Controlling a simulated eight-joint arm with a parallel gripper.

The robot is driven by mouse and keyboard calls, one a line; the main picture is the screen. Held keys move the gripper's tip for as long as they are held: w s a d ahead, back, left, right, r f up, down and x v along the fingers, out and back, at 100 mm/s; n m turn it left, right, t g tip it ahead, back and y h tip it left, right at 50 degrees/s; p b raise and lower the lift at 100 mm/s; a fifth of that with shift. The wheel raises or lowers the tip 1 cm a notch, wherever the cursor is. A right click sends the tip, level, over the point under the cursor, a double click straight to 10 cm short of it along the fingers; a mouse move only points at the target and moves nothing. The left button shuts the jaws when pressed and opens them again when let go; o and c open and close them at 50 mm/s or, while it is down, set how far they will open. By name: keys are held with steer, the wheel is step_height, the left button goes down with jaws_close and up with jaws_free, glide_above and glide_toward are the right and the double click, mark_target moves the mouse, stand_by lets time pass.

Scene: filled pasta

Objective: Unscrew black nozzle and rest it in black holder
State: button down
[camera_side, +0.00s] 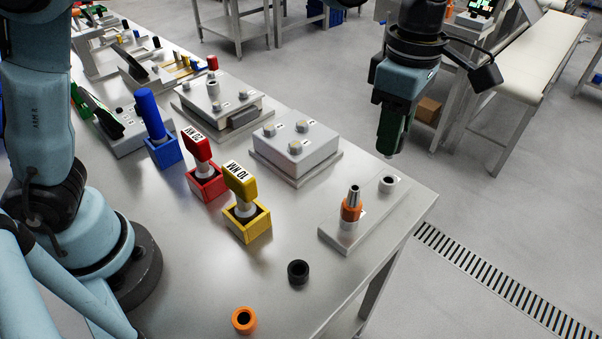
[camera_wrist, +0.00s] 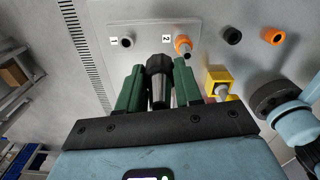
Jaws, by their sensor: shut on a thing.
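My gripper (camera_side: 392,135) is raised above the far right corner of the table. In the wrist view its green fingers (camera_wrist: 158,72) are shut on the black nozzle (camera_wrist: 159,86), a dark collar with a tapered grey body. The nozzle is hard to make out in the side view. The nozzle plate (camera_side: 338,238) has a bare socket (camera_side: 387,184) at position 1, apart from the nozzle. The orange nozzle (camera_side: 351,208) stands upright at position 2. The black holder (camera_side: 298,272) is an open ring on the table, empty; it also shows in the wrist view (camera_wrist: 232,36).
An orange holder (camera_side: 243,319) sits near the front edge. Yellow (camera_side: 245,222), red (camera_side: 207,186) and blue (camera_side: 163,152) holders with upright tools stand left of the plate. The table around the black holder is clear.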

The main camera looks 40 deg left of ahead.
steer(key=s+a+f+m, duration=0.2)
steer(key=s+m, duration=0.2)
steer(key=s, duration=1.3)
steer(key=shift+f, duration=2.4)
steer(key=shift+f, duration=2.9)
steer(key=shift+f, duration=1.55)
steer(key=shift+c, duration=2.2)
jaws_free()
